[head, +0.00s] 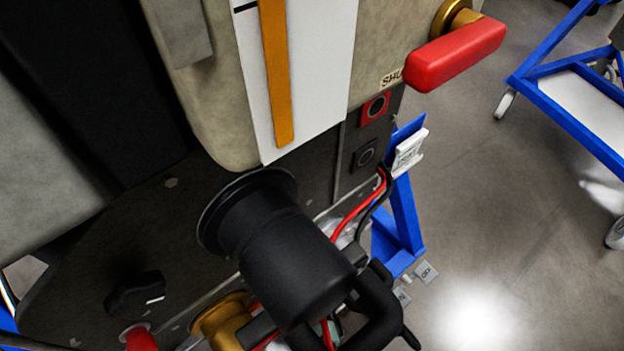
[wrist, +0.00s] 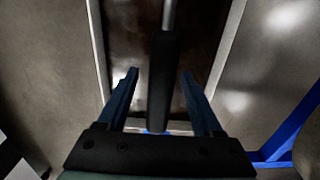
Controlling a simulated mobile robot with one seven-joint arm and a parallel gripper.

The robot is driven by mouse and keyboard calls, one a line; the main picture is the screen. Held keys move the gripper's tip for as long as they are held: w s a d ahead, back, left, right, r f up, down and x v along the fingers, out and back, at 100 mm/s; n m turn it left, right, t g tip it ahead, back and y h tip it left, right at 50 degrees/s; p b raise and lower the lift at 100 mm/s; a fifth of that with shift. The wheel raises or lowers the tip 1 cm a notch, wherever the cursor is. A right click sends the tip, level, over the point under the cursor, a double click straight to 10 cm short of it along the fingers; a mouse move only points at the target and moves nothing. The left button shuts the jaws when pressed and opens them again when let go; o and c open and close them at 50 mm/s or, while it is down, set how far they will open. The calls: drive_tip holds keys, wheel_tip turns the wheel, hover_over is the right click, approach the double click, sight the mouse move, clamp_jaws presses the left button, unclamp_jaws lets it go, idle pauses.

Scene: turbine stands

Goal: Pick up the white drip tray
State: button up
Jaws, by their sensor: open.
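In the wrist view, my gripper (wrist: 160,75) is open, with one dark blue finger on each side of a black bar. The bar ends in a thin grey rod and lies between the fingers; I cannot tell whether they touch it. Behind it is a shallow tray with pale rims (wrist: 233,35) and a dark, stained, shiny inside, which looks like the drip tray. Its near edge is partly hidden by my gripper. I cannot make out my gripper or this tray clearly in the head view.
In the head view, a turbine stand fills the left, with a black cylinder (head: 290,255), a red handle (head: 455,55) and blue posts (head: 402,215). Another blue frame (head: 555,115) on wheels stands at right. Grey floor (head: 500,220) between them is clear.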

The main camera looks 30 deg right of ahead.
drive_tip(key=shift+d+f, duration=0.1)
drive_tip(key=shift+f, duration=0.85)
drive_tip(key=shift+r, duration=0.1)
clamp_jaws()
idle(0.5)
